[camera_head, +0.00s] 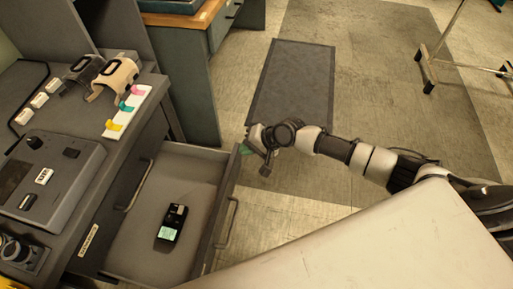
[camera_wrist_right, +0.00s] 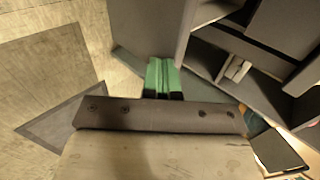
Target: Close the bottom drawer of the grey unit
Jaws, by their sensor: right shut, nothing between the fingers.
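The grey unit (camera_head: 98,185) stands at the left in the head view. A lower drawer (camera_head: 186,163) is pulled well out of it, below a front with a handle. The open drawer's front, with its handle (camera_head: 229,223), faces right. A dark handheld device (camera_head: 171,222) with a lit green screen lies inside. My right gripper (camera_head: 243,150) is at the drawer front's far top corner, its green fingertips shut and empty. I cannot tell whether they touch the drawer. The shut green fingers (camera_wrist_right: 163,78) show in the right wrist view beside grey panels. My left gripper is not in view.
A grey console (camera_head: 62,180), cuff-like items (camera_head: 112,78) and a white strip with coloured hooks (camera_head: 128,112) sit on top of the unit. A dark mat (camera_head: 292,82) lies on the floor. A wheeled stand (camera_head: 430,72) is at far right. Floor right of the drawer is open.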

